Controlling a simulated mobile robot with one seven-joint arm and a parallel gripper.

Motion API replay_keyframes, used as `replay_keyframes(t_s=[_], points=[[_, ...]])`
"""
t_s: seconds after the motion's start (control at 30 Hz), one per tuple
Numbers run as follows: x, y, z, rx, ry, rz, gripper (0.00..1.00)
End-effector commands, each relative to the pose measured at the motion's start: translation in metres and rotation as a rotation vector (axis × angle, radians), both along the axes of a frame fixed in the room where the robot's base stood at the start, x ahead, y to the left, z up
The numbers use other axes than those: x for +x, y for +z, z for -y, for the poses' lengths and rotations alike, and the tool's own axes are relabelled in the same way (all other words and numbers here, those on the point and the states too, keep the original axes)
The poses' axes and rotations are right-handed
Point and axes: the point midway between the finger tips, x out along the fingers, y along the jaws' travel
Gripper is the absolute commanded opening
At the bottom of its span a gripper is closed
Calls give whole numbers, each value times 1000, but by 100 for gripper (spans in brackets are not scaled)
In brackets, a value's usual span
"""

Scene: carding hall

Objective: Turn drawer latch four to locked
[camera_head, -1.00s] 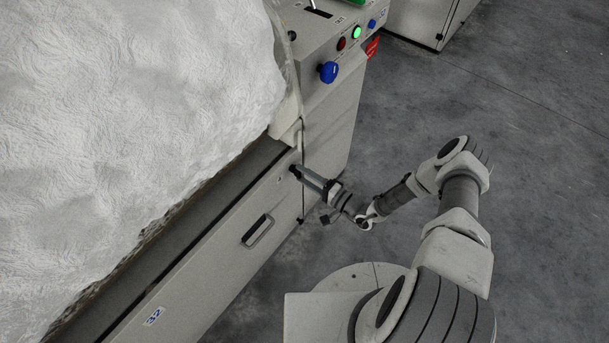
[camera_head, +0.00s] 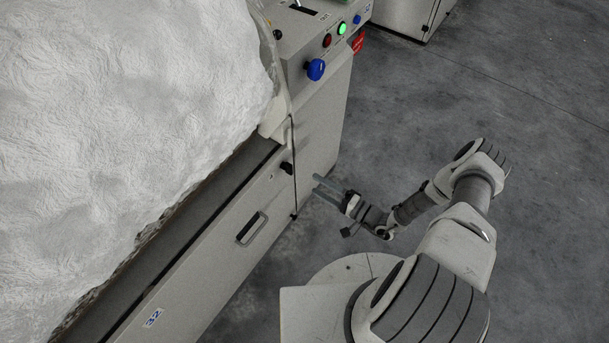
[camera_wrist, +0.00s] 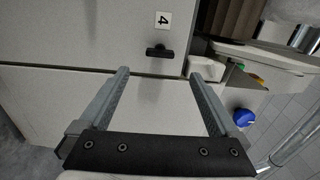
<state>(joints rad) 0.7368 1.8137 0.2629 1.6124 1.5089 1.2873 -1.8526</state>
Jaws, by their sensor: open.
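Drawer latch four is a small black handle (camera_wrist: 160,51) on the pale drawer front, below a white label marked 4 (camera_wrist: 162,19) in the wrist view. Its bar lies across that picture, roughly parallel to the seam beside the drawer front. In the head view the latch (camera_head: 287,168) is a dark knob at the drawer's upper right corner. My gripper (camera_wrist: 158,74) is open and empty, with one finger on either side of the latch's line and the latch beyond the tips. In the head view my gripper (camera_head: 316,184) stands apart from the latch, to its right.
The drawer's recessed handle (camera_head: 251,229) is left of the latch. A large white fibre mass (camera_head: 120,110) overhangs the machine. A blue knob (camera_head: 316,69) and lit green button (camera_head: 342,29) are on the end panel. Grey floor (camera_head: 450,90) to the right is open.

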Motion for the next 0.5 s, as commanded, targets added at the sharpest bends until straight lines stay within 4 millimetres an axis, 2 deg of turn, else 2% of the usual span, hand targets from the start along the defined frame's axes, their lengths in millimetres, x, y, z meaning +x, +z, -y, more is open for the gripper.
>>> replay_keyframes(t_s=[0.03,0.2,0.33,0.5], points=[[-8,1,12,0,-5,-1,98],[-30,1,40,-1,-4,-1,98],[-42,0,55,-2,-2,1,98],[-49,0,64,0,-1,1,98]])
